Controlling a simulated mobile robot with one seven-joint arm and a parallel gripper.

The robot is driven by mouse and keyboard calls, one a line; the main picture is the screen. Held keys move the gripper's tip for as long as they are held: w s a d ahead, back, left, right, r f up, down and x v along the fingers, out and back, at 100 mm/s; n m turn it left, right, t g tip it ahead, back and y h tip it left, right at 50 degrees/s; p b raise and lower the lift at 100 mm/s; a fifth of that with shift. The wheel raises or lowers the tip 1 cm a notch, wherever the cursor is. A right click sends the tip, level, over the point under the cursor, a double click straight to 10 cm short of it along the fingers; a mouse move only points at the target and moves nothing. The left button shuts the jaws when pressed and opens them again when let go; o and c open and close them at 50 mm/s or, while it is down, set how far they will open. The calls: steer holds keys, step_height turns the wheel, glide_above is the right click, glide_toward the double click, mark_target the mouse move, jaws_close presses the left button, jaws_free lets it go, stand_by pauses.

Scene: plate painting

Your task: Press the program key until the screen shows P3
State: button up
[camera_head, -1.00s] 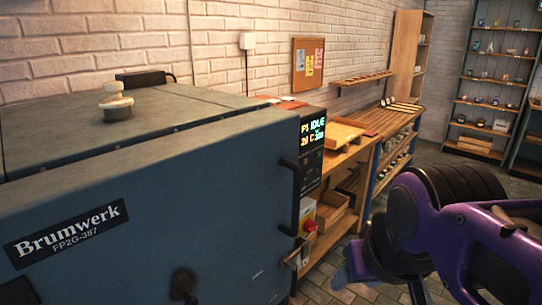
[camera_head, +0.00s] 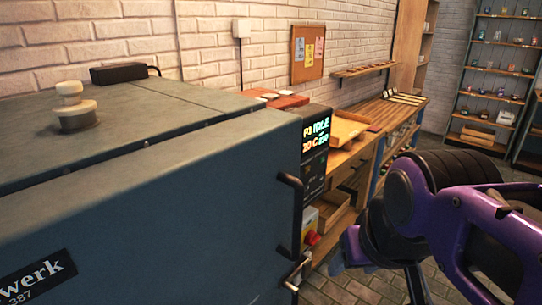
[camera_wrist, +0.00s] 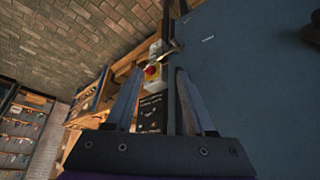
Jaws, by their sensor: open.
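The screen (camera_head: 316,130) on the kiln's control unit reads what looks like P1, IDLE and 20 C, with smaller text beside it. The dark panel (camera_head: 312,178) below it is too small and dim for me to pick out the program key. In the wrist view this panel (camera_wrist: 152,112) shows rows of faint white text, between my fingers. My gripper (camera_wrist: 160,72) is open and empty, with a finger on each side of the panel in that view. In the head view my purple arm is at the right, apart from the panel.
The blue-grey kiln (camera_head: 190,200) fills the left, with a dark door handle (camera_head: 290,215) sticking out near the panel. A red button on a yellow box (camera_head: 312,238) sits below the panel. A wooden workbench (camera_head: 385,115) stands behind. Brick floor is open at the lower middle.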

steer(key=shift+s, duration=0.35)
jaws_close()
stand_by(1.5)
